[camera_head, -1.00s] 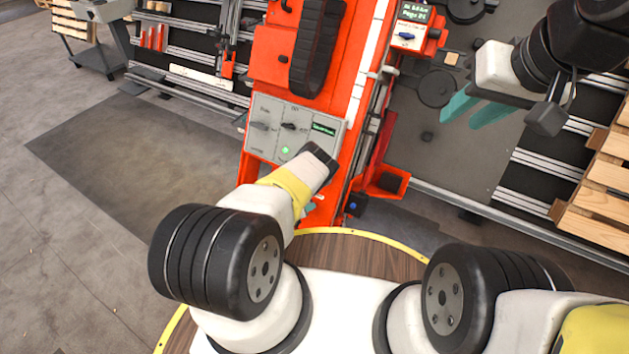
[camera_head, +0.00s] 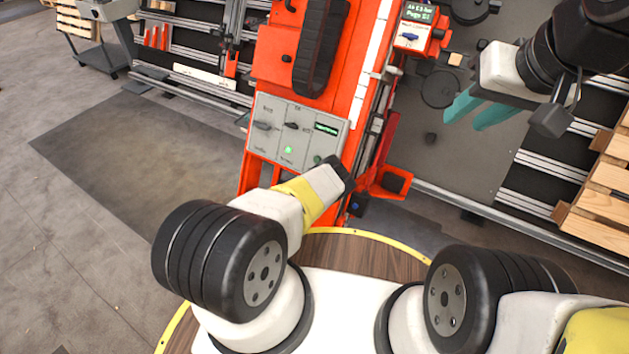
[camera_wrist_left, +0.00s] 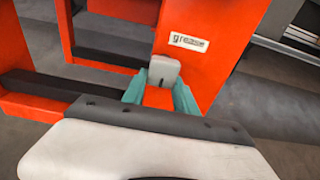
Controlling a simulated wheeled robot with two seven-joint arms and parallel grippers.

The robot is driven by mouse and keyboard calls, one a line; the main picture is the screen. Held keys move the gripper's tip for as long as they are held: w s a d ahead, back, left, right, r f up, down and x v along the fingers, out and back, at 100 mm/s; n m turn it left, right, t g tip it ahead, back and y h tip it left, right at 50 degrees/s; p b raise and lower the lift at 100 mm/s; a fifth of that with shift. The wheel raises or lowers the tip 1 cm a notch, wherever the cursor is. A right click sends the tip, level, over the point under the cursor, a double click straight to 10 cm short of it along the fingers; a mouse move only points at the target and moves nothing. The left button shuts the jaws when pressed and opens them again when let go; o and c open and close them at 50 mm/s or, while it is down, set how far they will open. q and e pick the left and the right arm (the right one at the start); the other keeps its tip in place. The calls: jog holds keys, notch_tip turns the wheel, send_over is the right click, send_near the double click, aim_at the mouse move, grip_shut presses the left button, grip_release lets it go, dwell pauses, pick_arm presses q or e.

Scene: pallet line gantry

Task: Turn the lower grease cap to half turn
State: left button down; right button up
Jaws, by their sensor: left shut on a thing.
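The grease cap (camera_wrist_left: 164,70) is a small grey block on the orange machine, under a white label (camera_wrist_left: 188,42) reading "grease". In the left wrist view my left gripper (camera_wrist_left: 160,92) has its teal fingers on either side of the cap, shut on it. In the head view my left arm reaches to the orange machine's lower part, and its own forearm hides the fingers and the cap. My right gripper (camera_head: 481,112) hangs at the upper right with its teal fingers apart, empty and away from the machine.
A grey control panel (camera_head: 270,149) with knobs and a green light sits above my left arm. A small display box (camera_head: 418,28) with a blue knob stands higher up. Wooden pallets (camera_head: 598,205) lie at the right edge. Grey floor at the left is clear.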

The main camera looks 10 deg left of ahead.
dwell(0.4)
pick_arm(q)
jog(key=c, duration=1)
grip_release()
jog(key=shift+o, duration=0.2)
jog(key=v, duration=0.7)
jog(key=shift+s+r, duration=0.25)
jog(key=shift+a, duration=0.1)
